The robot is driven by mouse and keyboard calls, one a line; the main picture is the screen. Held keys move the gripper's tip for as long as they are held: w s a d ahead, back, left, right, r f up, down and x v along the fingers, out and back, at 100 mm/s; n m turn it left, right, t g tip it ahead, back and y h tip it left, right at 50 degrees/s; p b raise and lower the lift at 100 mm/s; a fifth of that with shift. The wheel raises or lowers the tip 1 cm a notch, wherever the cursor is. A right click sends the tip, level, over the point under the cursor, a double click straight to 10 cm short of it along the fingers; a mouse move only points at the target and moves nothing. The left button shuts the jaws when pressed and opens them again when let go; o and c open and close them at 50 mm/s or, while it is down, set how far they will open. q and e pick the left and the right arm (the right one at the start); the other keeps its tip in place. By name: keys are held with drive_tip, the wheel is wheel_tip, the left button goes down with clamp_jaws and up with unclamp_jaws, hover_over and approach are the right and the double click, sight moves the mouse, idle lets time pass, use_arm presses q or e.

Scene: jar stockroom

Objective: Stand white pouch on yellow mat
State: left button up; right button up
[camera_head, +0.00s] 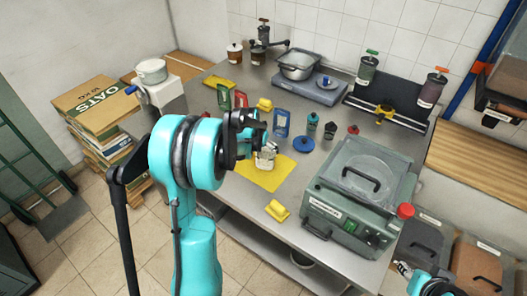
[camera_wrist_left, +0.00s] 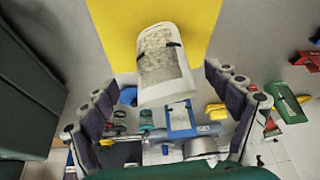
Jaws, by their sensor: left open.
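The white pouch (camera_head: 265,160), with a pale speckled window, stands on the yellow mat (camera_head: 262,178), near the mat's back edge. In the left wrist view the pouch (camera_wrist_left: 163,62) shows large in front of the mat (camera_wrist_left: 115,25). My left gripper (camera_head: 255,140) is open, just above and to the left of the pouch in the head view. In the left wrist view its fingers (camera_wrist_left: 170,108) are spread wide, one to each side, and neither touches the pouch. My right arm (camera_head: 428,284) shows only at the bottom right edge; its jaw state is unclear.
Red, green and blue pouches (camera_head: 281,123) and dark bottles stand behind the mat. A blue round lid (camera_head: 303,144) lies to its right. A yellow piece (camera_head: 277,210) lies in front. A large grey-green machine (camera_head: 345,200) fills the right front of the table.

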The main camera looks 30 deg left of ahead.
use_arm(q)
drive_tip(key=s+d+r+t, duration=0.1)
drive_tip(key=s+d+r, duration=1.1)
drive_tip(key=d, duration=0.1)
drive_tip(key=s+d+m+t, duration=0.1)
drive_tip(key=s+d, duration=0.7)
drive_tip(key=s, duration=0.5)
drive_tip(key=shift+h, duration=0.3)
drive_tip(key=shift+d, duration=0.1)
wheel_tip(320, 180, down, 2)
drive_tip(key=shift+f+b, duration=0.2)
drive_tip(key=shift+b, duration=0.75)
